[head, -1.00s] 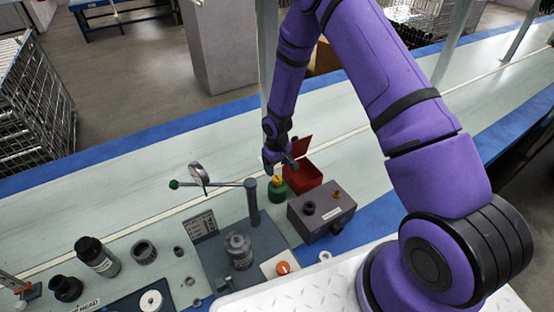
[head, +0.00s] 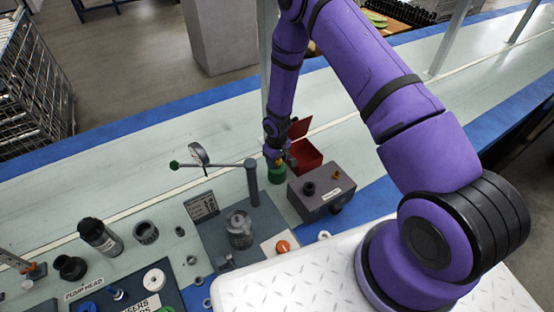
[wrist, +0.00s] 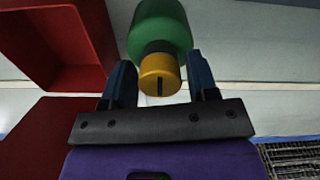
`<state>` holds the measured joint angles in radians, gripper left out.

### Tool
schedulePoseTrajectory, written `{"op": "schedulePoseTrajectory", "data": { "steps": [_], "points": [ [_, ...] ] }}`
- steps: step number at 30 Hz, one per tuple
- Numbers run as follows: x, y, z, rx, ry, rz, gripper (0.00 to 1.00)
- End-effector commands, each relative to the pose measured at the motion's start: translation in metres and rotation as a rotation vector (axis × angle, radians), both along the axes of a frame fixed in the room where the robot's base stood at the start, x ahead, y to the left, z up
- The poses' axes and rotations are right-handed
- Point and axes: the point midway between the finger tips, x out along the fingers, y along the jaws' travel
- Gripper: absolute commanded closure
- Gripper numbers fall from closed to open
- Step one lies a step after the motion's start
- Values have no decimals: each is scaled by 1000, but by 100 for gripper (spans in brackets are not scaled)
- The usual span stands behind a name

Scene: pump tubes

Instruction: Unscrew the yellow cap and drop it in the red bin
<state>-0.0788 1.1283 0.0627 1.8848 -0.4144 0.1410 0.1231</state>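The yellow cap (wrist: 160,75) sits on top of a green bottle (wrist: 162,25) in the wrist view. A dark band shows between cap and bottle. My gripper (wrist: 160,78) is open, with one blue-black finger on each side of the cap and a visible gap at each side. In the head view the green bottle (head: 276,174) stands on the bench, and my gripper hides most of its cap. The red bin (head: 307,158), with its lid raised, stands right beside the bottle; it also shows at the left in the wrist view (wrist: 88,82).
A grey box (head: 318,192) with knobs stands in front of the bin. A post with a horizontal lever (head: 252,182) and a gauge (head: 199,154) are left of the bottle. The bench behind is mostly clear.

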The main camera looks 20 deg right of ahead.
Motion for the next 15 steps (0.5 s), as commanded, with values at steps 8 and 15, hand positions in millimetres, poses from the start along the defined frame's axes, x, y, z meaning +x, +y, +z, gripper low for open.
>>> {"op": "schedulePoseTrajectory", "data": {
  "steps": [8, 15],
  "points": [
    [0, 0, 0, 0, 0, 0, 77],
    [0, 0, 0, 0, 0, 1, 90]
  ]
}}
